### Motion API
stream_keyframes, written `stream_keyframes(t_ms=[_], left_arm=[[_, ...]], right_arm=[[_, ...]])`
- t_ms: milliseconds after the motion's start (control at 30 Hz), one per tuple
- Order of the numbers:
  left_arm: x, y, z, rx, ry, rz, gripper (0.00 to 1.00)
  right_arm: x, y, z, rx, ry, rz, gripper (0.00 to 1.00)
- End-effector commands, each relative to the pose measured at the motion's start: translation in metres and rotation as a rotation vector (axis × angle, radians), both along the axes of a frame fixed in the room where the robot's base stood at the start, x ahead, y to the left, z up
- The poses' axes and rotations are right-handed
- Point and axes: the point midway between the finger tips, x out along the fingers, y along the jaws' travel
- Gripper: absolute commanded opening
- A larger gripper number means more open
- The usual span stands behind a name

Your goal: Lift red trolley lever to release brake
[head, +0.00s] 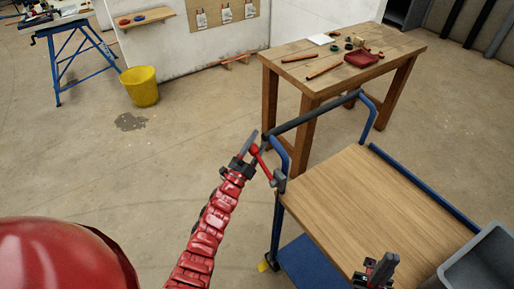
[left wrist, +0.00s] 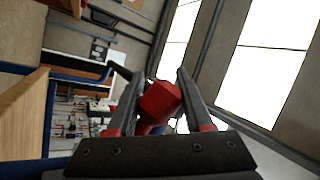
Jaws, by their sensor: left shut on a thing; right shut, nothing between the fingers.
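The trolley has a wooden top (head: 365,195), a blue tube frame and a dark push handle (head: 315,110). Its red lever (head: 264,168) stands tilted at the near left corner post, with a round red knob at its upper end. My left gripper (head: 250,147) is shut on that knob. In the left wrist view the red knob (left wrist: 159,101) sits between the two dark fingers. My right gripper (head: 385,264) is shut and empty, over the near part of the trolley top.
A wooden workbench (head: 340,62) with tools and a red tray (head: 363,58) stands behind the trolley. A grey bin (head: 485,265) is at the trolley's right. A yellow bucket (head: 141,88) and blue trestle (head: 75,60) stand back left. The floor left of the trolley is clear.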

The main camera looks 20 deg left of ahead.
Motion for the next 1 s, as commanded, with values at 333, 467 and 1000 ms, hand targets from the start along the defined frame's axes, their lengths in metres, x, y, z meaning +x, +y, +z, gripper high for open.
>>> stream_keyframes(t_ms=[333,467,1000], left_arm=[[-0.0018,-0.0036,0.0055,0.025,-0.024,-0.004,0.0],[-0.0018,-0.0038,0.0057,0.026,-0.024,-0.004,0.0],[-0.0018,-0.003,0.0046,0.026,-0.022,-0.002,0.81]], right_arm=[[0.0,0.0,-0.0078,0.0,0.0,0.0,0.0],[0.0,0.0,-0.0076,0.0,0.0,0.0,0.0],[0.0,0.0,-0.0077,0.0,0.0,0.0,0.0]])
